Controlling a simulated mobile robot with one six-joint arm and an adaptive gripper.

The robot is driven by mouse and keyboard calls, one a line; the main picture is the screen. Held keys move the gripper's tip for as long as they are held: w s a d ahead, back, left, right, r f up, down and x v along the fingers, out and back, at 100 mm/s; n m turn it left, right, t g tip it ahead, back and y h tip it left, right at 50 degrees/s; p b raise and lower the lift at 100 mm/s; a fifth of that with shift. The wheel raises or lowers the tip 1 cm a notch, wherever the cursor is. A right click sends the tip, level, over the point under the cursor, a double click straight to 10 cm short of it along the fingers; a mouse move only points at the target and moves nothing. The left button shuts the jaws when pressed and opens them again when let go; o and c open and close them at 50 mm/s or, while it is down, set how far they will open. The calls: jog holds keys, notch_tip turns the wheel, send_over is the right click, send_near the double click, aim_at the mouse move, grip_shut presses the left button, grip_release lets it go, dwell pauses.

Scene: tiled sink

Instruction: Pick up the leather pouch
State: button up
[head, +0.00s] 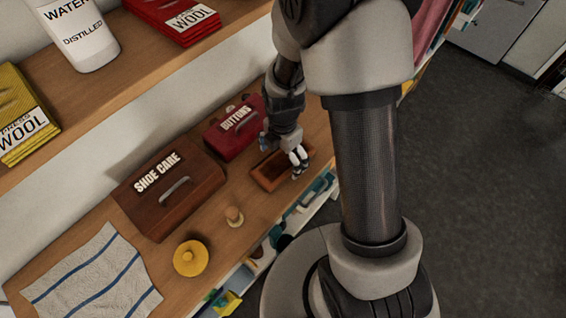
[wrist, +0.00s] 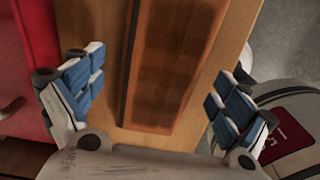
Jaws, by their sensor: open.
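A brown, rectangular piece (head: 266,178) lies on the wooden shelf in front of the red box. In the head view it looks like a shallow open tray with a dark inside. I cannot tell whether it is the leather pouch or a tray, and no other pouch is plain to see. My gripper (head: 298,162) is over its right end and hides part of it. In the wrist view my gripper (wrist: 158,88) is open, with blue-padded fingers wide apart. The brown piece (wrist: 172,65) lies between and beyond them, and nothing is held.
A red "BUTTONS" box (head: 222,143) stands just behind; a brown "SHOE CARE" box (head: 195,203) is to the left. A small wooden knob-like piece (head: 234,218), a yellow round lid (head: 190,258) and a striped cloth (head: 90,275) lie nearer. An upper shelf (head: 150,75) overhangs the back.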

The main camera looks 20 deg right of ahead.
jog(key=shift+f, duration=0.55)
jog(key=shift+r, duration=0.1)
jog(key=shift+c, duration=0.4)
jog(key=c, duration=1.3)
